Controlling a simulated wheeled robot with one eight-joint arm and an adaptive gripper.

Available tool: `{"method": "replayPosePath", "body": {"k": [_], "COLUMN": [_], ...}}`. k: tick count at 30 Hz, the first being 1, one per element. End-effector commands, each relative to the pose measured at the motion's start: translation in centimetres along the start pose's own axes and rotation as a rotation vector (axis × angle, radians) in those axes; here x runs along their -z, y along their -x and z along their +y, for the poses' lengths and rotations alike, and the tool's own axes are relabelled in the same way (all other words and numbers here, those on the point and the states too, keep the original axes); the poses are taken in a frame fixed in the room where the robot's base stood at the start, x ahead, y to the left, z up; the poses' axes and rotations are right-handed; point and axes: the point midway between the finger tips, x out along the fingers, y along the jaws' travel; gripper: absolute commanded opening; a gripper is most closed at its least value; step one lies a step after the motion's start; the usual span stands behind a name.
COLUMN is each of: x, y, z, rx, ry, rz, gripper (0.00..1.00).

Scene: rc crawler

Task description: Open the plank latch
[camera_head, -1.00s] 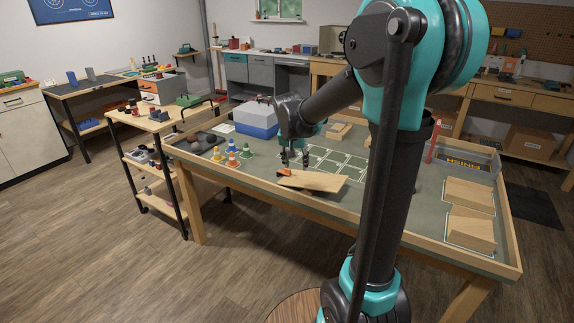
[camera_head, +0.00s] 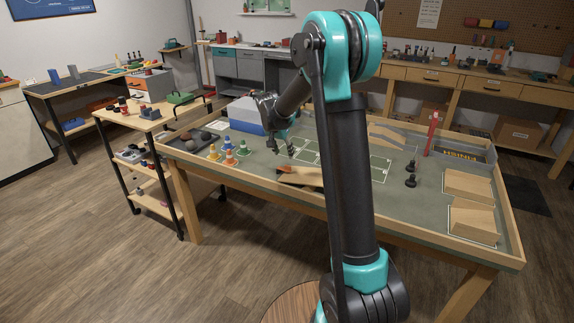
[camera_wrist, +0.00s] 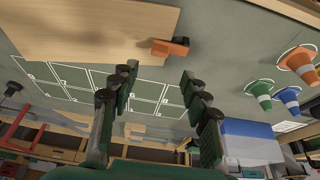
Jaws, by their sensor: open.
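The pale wooden plank (camera_head: 303,178) lies near the table's front edge, partly hidden behind my arm in the head view. It fills the upper left of the wrist view (camera_wrist: 90,28). The small orange latch (camera_head: 285,168) is at the plank's left end. In the wrist view the latch (camera_wrist: 170,47) sits at the plank's edge, with a dark part at its right end. My gripper (camera_head: 282,145) is just beyond the latch, apart from it. In the wrist view my gripper (camera_wrist: 160,80) has its fingers spread, with nothing between them.
Several small cones (camera_head: 229,158) stand left of the plank. A blue and white box (camera_head: 246,115) is behind them. Two black pieces (camera_head: 411,173) and a red post (camera_head: 432,134) stand to the right, near wooden blocks (camera_head: 468,187). A raised wooden rim (camera_head: 460,250) borders the table.

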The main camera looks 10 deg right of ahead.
Motion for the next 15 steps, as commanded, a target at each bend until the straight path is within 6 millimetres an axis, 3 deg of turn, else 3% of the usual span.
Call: {"method": "replayPosePath", "body": {"k": [9,15], "x": [0.0,0.0], "y": [-6.0,-8.1], "z": [0.0,0.0], "rx": [-0.001,0.0], "ry": [-0.001,-0.001], "rz": [0.0,0.0], "gripper": [0.47,0.47]}}
